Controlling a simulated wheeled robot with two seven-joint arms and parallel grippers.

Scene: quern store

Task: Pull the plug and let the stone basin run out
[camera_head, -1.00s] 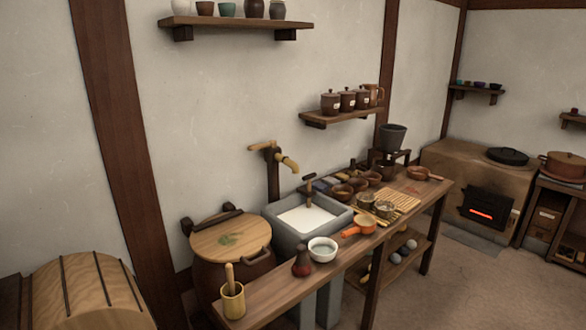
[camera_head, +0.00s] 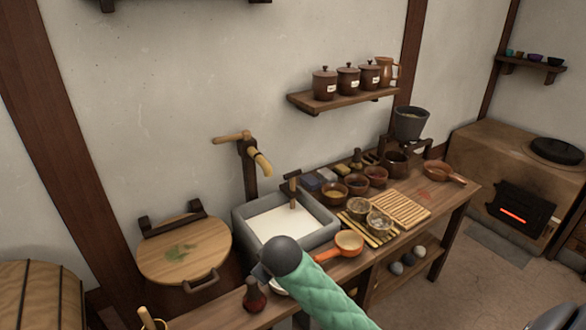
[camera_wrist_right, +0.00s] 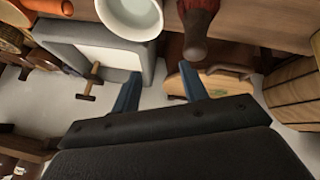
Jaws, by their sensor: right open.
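The grey stone basin (camera_head: 318,240) is set at the wall end of the bench and holds pale, whitish liquid. The plug (camera_head: 292,188), a wooden T-shaped handle on a stem, stands upright in it near the back right. In the right wrist view the basin (camera_wrist_right: 80,28) and the plug's T-handle (camera_wrist_right: 87,97) appear left of my right gripper (camera_wrist_right: 159,82). That gripper is open, with two blue fingers apart and nothing between them. In the head view my green right arm hides most of it. My left gripper is not in view.
A wooden spout (camera_head: 262,163) overhangs the basin. A dark red bottle (camera_head: 254,296) and a white bowl (camera_wrist_right: 130,15) stand in front of it. An orange ladle (camera_head: 340,246), small bowls and a slatted mat (camera_head: 402,208) crowd the right. A lidded vat (camera_head: 180,255) stands left.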

